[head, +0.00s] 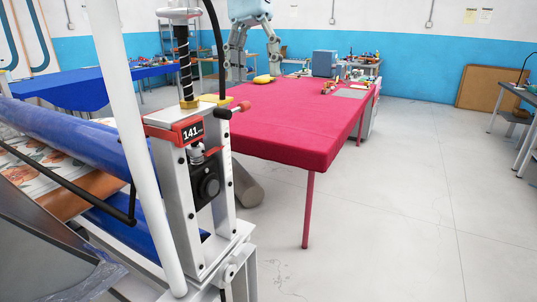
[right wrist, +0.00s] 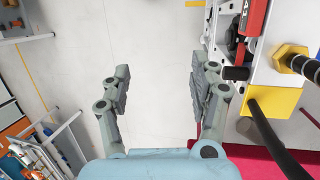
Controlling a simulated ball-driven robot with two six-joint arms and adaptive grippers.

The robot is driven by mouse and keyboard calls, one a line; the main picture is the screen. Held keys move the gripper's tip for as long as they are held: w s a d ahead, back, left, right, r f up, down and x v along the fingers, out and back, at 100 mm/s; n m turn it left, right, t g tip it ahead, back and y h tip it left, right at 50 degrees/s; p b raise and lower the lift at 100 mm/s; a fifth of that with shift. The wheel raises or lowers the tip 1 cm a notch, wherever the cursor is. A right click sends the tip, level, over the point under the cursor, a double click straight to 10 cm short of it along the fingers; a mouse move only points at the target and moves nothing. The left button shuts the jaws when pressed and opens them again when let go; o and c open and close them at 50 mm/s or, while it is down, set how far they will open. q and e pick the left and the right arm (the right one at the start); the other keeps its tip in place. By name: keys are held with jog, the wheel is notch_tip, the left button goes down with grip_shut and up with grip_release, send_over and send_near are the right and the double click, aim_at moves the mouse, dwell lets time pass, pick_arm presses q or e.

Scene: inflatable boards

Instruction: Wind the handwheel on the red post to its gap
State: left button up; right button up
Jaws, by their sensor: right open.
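The post (head: 171,190) is a pale metal frame with a red readout housing (head: 191,132) showing 141. Above it, a black threaded screw (head: 184,60) rises from a brass nut (head: 189,103) to a grey hub (head: 179,13) at the top edge. I cannot tell whether that hub is the handwheel. My right gripper (head: 254,72) is open and empty, beyond and right of the screw, fingers down. In the right wrist view (right wrist: 160,72), the brass nut (right wrist: 290,58) is right of its fingers. My left gripper is out of view.
A white pole (head: 130,130) and blue rollers (head: 75,135) stand at left. A red-covered table (head: 290,125) is behind the post, with small items at its far end. A black cable (right wrist: 272,140) runs near the right finger. The floor at right is clear.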

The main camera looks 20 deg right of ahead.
jog(key=s+d+f+g+b, duration=0.1)
jog(key=s+f+b, duration=0.1)
jog(key=f, duration=1.4)
jog(key=shift+s+d+f+g, duration=0.2)
jog(key=shift+s+g, duration=0.2)
jog(key=shift+s, duration=0.3)
jog(key=shift+o, duration=0.5)
